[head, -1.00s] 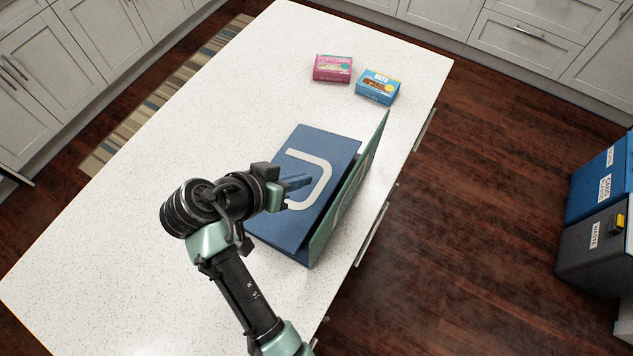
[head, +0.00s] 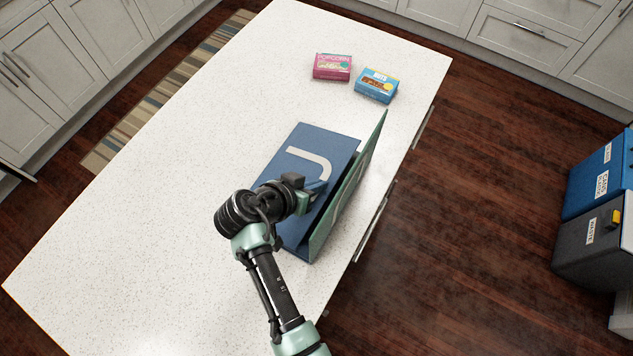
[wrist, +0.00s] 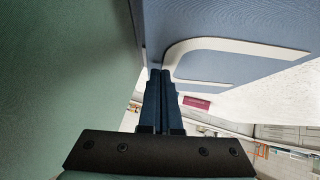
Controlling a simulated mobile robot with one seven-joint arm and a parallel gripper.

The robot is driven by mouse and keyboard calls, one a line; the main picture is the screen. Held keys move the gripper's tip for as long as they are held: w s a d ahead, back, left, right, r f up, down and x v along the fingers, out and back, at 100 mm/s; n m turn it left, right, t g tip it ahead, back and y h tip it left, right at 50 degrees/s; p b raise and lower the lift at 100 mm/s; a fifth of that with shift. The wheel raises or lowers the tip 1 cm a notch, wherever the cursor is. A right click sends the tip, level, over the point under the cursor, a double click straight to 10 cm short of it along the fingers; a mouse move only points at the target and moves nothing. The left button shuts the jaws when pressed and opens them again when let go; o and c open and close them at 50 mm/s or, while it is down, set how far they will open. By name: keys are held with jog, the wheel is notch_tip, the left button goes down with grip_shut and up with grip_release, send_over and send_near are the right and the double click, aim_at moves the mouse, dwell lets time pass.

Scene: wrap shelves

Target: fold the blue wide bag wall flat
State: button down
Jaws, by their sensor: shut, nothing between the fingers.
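The blue wide bag wall (head: 330,147) with a white handle band lies low and slightly tilted on the counter in the head view. It also fills the upper right of the wrist view (wrist: 225,25). The green bag wall (head: 352,185) stands tilted upright along its right side, and fills the left of the wrist view (wrist: 70,70). My gripper (head: 321,187) is shut and empty, over the blue wall's right part beside the green wall. In the wrist view its fingers (wrist: 163,75) point at the gap between the walls. I cannot tell whether they touch the blue wall.
A pink popcorn box (head: 332,67) and a blue box (head: 376,86) stand on the white counter (head: 130,190) beyond the bag. The counter's left side is clear. Its right edge runs close to the green wall. Bins (head: 597,190) stand on the floor at right.

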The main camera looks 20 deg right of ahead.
aim_at(320, 199)
jog(key=f+b, duration=0.2)
jog(key=s+f+t+y+b, duration=0.1)
jog(key=shift+d+f+m, duration=0.35)
jog(key=shift+m, duration=0.05)
jog(key=shift+d+f+b, duration=0.1)
jog(key=shift+f+b, duration=0.2)
jog(key=shift+b, duration=0.1)
jog(key=shift+s, duration=0.1)
jog(key=shift+r, duration=0.1)
